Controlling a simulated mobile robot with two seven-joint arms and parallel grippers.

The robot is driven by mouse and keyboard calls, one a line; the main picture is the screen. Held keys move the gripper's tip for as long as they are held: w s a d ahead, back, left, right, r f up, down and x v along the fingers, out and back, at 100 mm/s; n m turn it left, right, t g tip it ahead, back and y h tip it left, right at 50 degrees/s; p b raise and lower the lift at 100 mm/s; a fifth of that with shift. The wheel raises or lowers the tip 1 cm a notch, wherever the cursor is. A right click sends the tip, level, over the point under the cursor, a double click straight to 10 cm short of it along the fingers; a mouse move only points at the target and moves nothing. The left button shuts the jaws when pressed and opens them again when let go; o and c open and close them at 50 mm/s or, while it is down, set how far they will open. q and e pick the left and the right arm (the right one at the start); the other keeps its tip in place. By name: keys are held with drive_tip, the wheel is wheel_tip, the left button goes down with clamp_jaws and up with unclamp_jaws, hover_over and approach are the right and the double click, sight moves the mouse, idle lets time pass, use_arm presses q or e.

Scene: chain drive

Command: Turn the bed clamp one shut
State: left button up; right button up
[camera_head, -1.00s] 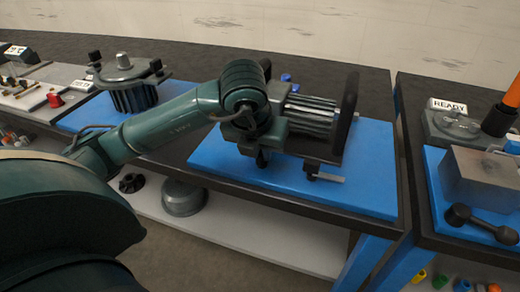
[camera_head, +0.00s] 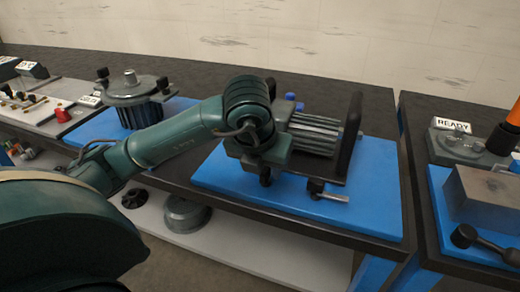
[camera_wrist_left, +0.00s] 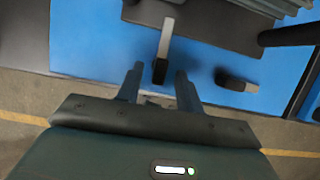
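In the left wrist view a bed clamp lever (camera_wrist_left: 166,40), a silver bar with a black grip (camera_wrist_left: 160,70), points toward my left gripper (camera_wrist_left: 158,76). The gripper's two fingers are open, one on each side of the black grip; I cannot tell if they touch it. A second clamp lever (camera_wrist_left: 237,82) lies turned sideways to the right. In the head view this lever (camera_head: 335,197) shows at the bed's front right. The first lever is mostly hidden there behind my left gripper (camera_head: 265,175). No label shows which clamp is one. My right gripper is out of view.
A finned motor (camera_head: 315,133) rests on the dark bed, beside a tall black plate (camera_head: 350,135). The blue mat (camera_head: 375,205) has free room at right. Another table with a grey block (camera_head: 485,192) stands at right, across a gap.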

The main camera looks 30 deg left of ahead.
use_arm(q)
drive_tip(key=p+v, duration=0.3)
drive_tip(key=v, duration=0.9)
drive_tip(key=shift+s+p, duration=0.15)
drive_tip(key=shift+p, duration=0.25)
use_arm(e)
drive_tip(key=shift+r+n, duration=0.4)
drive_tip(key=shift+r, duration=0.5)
